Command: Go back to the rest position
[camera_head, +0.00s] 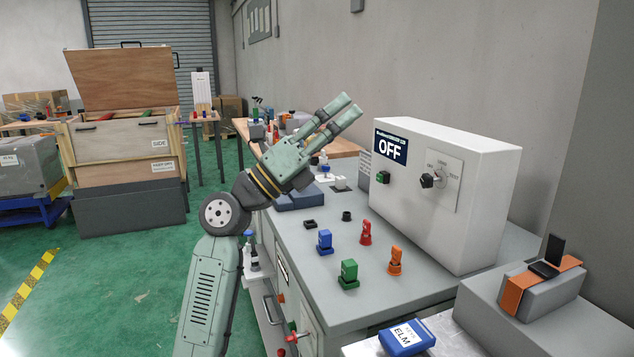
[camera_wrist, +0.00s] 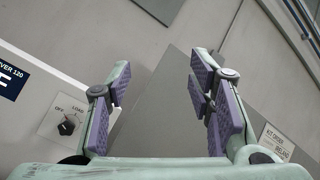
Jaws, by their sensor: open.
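My gripper (camera_head: 335,118) is raised above the left part of the grey machine table (camera_head: 345,295), fingers pointing up and to the right. It is empty. In the wrist view my gripper (camera_wrist: 165,100) shows its two purple-padded fingers spread well apart, with only the wall behind them. The white control box (camera_head: 450,195) stands on the table to the right of my gripper, apart from it. Its display reads OFF. Its rotary knob also shows in the wrist view (camera_wrist: 68,126), left of the fingers.
Blue (camera_head: 325,241), green (camera_head: 348,274), red (camera_head: 366,232) and orange (camera_head: 395,261) pieces stand on the table. A blue ELM box (camera_head: 406,338) lies at the front, near a grey block with an orange strap (camera_head: 540,290). A wooden crate (camera_head: 120,150) stands at left; green floor before it is clear.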

